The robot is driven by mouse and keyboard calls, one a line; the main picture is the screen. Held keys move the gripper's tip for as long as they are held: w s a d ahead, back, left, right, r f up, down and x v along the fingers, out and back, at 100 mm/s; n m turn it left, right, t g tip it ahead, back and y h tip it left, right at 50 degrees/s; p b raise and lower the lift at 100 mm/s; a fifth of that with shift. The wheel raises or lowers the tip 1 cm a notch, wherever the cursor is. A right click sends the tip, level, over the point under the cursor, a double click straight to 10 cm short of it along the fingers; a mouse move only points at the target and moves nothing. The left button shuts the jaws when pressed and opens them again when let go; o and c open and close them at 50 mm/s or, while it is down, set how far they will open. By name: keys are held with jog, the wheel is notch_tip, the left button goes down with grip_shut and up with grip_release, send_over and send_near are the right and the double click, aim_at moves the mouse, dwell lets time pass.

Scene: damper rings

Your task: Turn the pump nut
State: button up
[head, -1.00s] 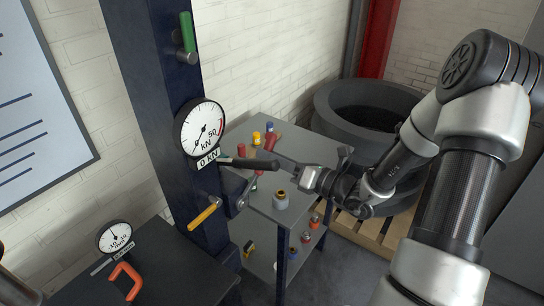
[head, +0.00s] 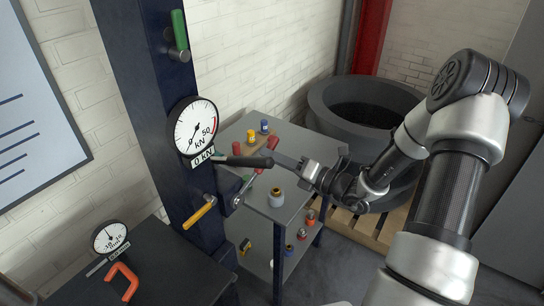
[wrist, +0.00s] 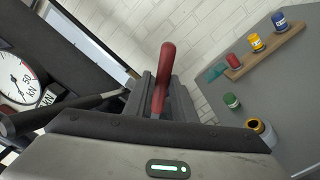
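A red-handled tool (head: 273,143) stands tilted beside the blue column (head: 150,100); its lower part runs down left toward a grey round fitting (head: 238,201) on the column's side. That fitting may be the pump nut; I cannot tell whether the tool sits on it. My gripper (head: 287,162) reaches in from the right, its fingers around the red handle. In the wrist view the red handle (wrist: 166,62) rises between my two fingers, which look shut on it. The tool's lower end is hidden there.
A black lever (head: 245,161) crosses in front of the tool, below the kN gauge (head: 194,127). A yellow handle (head: 200,212) juts from the column. A grey shelf table (head: 300,150) behind carries bottles on a wooden board (wrist: 270,50) and a yellow-topped jar (head: 277,198).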

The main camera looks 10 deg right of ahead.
jog(key=shift+w+d+f+m, duration=0.25)
jog(key=shift+d+f+m, duration=0.05)
jog(key=shift+f+m, duration=0.3)
jog(key=shift+w+d+f+m, duration=0.25)
jog(key=shift+f+m, duration=0.3)
jog(key=shift+f, duration=0.2)
jog(key=shift+w+d+f+m, duration=0.25)
jog(key=shift+d+f+m, duration=0.05)
jog(key=shift+f+m, duration=0.3)
jog(key=shift+w+d+f+m, duration=0.2)
jog(key=shift+f+m, duration=0.7)
jog(key=shift+f, duration=0.3)
jog(key=shift+w+d+f+m, duration=0.1)
jog(key=shift+d+f+m, duration=0.05)
jog(key=shift+f+m, duration=0.9)
jog(key=shift+f, duration=0.15)
